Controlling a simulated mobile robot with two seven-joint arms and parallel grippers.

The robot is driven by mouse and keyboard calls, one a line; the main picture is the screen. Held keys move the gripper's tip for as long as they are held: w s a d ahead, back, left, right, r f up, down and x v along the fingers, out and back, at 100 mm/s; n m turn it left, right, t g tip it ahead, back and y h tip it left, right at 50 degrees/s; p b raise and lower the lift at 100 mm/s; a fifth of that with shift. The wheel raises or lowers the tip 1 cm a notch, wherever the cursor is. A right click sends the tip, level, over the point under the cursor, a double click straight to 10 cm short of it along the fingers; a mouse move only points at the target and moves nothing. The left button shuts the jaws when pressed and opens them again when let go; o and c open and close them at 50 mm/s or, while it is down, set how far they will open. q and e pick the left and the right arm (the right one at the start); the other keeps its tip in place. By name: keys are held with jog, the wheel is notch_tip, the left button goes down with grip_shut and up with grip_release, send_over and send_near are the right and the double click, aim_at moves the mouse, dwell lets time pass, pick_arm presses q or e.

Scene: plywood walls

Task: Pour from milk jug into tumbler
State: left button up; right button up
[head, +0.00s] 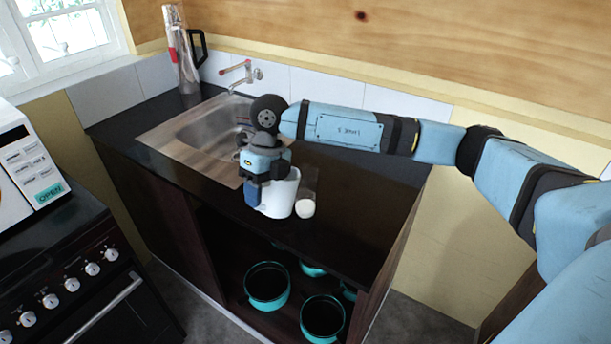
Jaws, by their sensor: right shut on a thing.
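The milk jug (283,197) is white and stands near the front edge of the dark counter, or just above it; I cannot tell which. My right gripper (256,190) is at its left side, shut on it, and hides part of it. The jug looks roughly upright. The tumbler (310,180) is clear glass, just right of the jug, very close to it or touching. A white patch, which looks like milk, shows at the tumbler's bottom. My left gripper is not in view.
A steel sink (190,140) with a tap (244,77) lies behind and left of the jug. A tall flask (181,55) stands at the back left. Teal pots (267,286) sit on the open shelf below. Bare counter (375,185) lies right of the tumbler.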

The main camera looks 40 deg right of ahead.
jog(key=h, duration=0.1)
jog(key=a+f, duration=0.1)
jog(key=a+f+h+b, duration=0.1)
jog(key=shift+s+a+f+t+h, duration=0.15)
jog(key=shift+s+t+h, duration=0.1)
jog(key=shift+t+h, duration=0.05)
jog(key=shift+a+f+h, duration=0.25)
jog(key=shift+f+h, duration=0.15)
jog(key=shift+h, duration=0.1)
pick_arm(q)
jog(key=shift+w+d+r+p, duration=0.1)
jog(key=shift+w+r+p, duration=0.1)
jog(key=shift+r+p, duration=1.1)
pick_arm(e)
jog(key=shift+s+r, duration=0.1)
jog(key=shift+r, duration=3.35)
